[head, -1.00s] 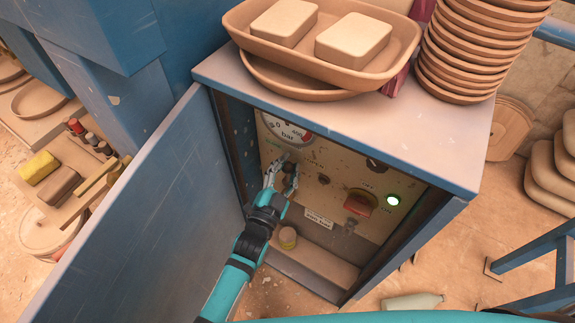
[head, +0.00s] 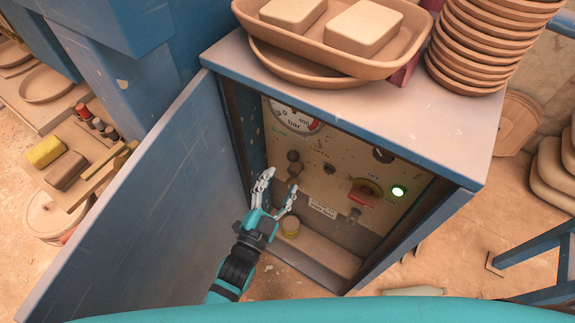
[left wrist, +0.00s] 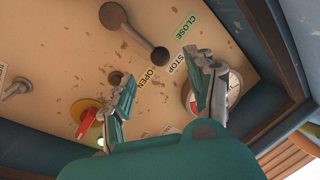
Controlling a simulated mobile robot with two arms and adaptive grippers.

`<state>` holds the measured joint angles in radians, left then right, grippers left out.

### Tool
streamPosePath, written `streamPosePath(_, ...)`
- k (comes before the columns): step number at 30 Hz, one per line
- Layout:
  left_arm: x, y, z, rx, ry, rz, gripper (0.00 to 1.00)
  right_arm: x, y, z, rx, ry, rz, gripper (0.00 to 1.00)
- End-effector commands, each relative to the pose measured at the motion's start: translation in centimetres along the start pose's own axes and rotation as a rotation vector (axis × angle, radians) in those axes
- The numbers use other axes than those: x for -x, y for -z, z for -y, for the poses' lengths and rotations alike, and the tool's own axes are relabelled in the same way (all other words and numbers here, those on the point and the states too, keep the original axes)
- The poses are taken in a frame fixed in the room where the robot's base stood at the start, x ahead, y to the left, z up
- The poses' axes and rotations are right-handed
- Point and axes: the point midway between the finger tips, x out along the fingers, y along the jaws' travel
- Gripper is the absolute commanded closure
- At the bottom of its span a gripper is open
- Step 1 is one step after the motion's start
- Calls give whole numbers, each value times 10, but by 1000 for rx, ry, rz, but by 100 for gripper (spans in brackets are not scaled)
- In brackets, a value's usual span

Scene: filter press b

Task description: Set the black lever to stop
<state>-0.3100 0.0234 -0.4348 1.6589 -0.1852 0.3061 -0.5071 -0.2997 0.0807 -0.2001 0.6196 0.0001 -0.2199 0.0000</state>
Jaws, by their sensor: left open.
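The black lever (head: 294,162) is on the beige panel inside the blue cabinet, below the round gauge. In the left wrist view the lever (left wrist: 138,36) has a round knob at each end. Its end nearer the labels lies close to the STOP word (left wrist: 187,61), between CLOSE (left wrist: 185,26) and OPEN (left wrist: 154,79). It appears to point roughly at STOP. My left gripper (head: 281,182) is open and empty, just in front of and below the lever, apparently apart from it. In the left wrist view its fingers (left wrist: 163,75) are spread. My right gripper is not in view.
The open cabinet door (head: 150,205) stands left of my left arm. A red switch (head: 364,193), a lit green lamp (head: 398,191) and a gauge (head: 297,118) are on the panel. Trays and stacked plates are on top.

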Motion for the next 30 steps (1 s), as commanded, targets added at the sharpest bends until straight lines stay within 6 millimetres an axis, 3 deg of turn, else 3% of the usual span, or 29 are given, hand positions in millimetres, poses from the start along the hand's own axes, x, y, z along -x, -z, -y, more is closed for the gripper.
streamPosePath(3, 20, 0, 0, 0, -2, 2, 44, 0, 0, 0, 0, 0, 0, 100)
streamPosePath(9, 35, 0, 0, 0, -1, 1, 44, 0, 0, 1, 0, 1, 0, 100)
streamPosePath(30, 36, 0, 0, 1, 0, 1, 44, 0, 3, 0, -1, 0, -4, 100)
